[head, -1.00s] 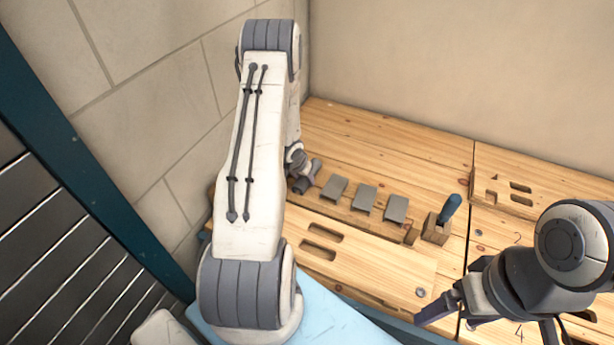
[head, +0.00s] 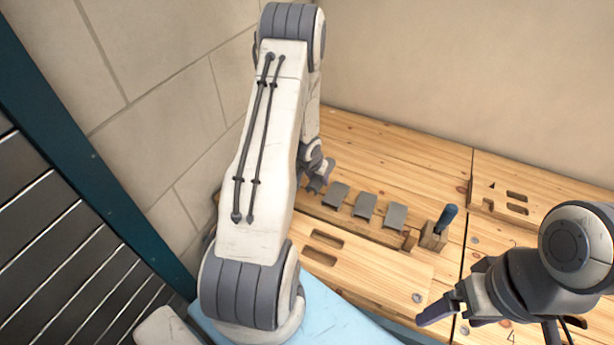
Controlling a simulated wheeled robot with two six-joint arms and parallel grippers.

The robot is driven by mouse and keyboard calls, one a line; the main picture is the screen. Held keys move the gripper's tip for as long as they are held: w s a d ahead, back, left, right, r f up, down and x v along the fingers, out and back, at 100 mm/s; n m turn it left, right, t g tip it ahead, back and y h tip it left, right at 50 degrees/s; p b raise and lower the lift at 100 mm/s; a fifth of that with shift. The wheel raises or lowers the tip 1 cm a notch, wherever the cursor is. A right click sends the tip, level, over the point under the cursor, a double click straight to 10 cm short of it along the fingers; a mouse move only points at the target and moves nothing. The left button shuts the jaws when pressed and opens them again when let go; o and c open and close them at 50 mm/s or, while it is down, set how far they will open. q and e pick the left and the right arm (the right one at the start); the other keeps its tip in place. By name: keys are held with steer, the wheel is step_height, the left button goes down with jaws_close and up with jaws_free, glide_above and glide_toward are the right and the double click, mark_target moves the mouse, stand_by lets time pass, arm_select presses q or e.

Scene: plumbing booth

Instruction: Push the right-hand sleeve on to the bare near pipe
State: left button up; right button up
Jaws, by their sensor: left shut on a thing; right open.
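My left gripper (head: 317,180) is at the far left end of a row of grey pieces, partly hidden behind my own arm. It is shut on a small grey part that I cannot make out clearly. Three grey curved pieces (head: 336,195), (head: 365,206) and (head: 395,216) sit in a row on a wooden strip, just right of this gripper. I cannot tell which thing is the right-hand sleeve, and no bare near pipe can be made out. My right gripper (head: 437,314) is open and empty over the front right of the bench.
The wooden bench (head: 400,170) has slotted boards (head: 328,239) in front and at right. A tiled wall (head: 150,70) closes the left side.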

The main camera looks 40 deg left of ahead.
arm_select(q)
steer(key=d+r+m+p, duration=0.2)
steer(key=d+r+p, duration=0.7)
steer(key=d+r, duration=1)
steer(key=s+r+p, duration=0.3)
steer(key=r+p, duration=3.4)
steer(key=shift+s+d+r+h, duration=0.2)
steer(key=shift+d+r+h, duration=0.15)
steer(key=shift+h, duration=0.05)
steer(key=shift+d+m, duration=0.1)
steer(key=shift+m, duration=0.2)
